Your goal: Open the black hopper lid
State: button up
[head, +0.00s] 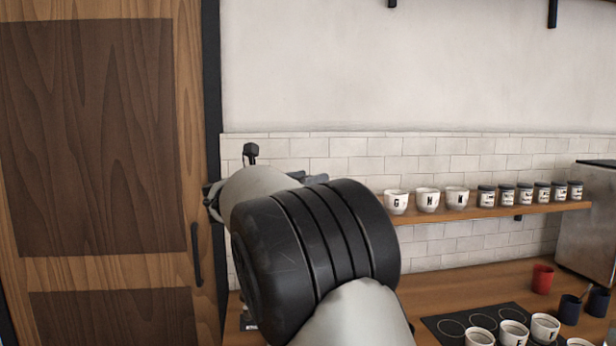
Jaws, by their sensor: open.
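I cannot make out the black hopper lid as a whole in the head view. A small black knob-like piece (250,152) stands up just above the far end of my arm, in front of the tiled wall. I cannot tell whether it belongs to the lid or the hopper. My arm, white with a thick black ribbed joint, fills the lower middle and hides what is behind it. My gripper's fingers are hidden beyond the arm, so their place relative to the lid does not show.
A wooden door (95,135) with a black handle (196,255) stands at the left. A wall shelf (540,208) holds white lettered cups (428,200) and small jars (525,194). The wooden counter (450,264) below carries more cups, a red cup (542,279) and a steel machine (592,220).

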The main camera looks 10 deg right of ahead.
jog(key=shift+d, duration=0.1)
grip_shut()
jog(key=shift+r, duration=0.1)
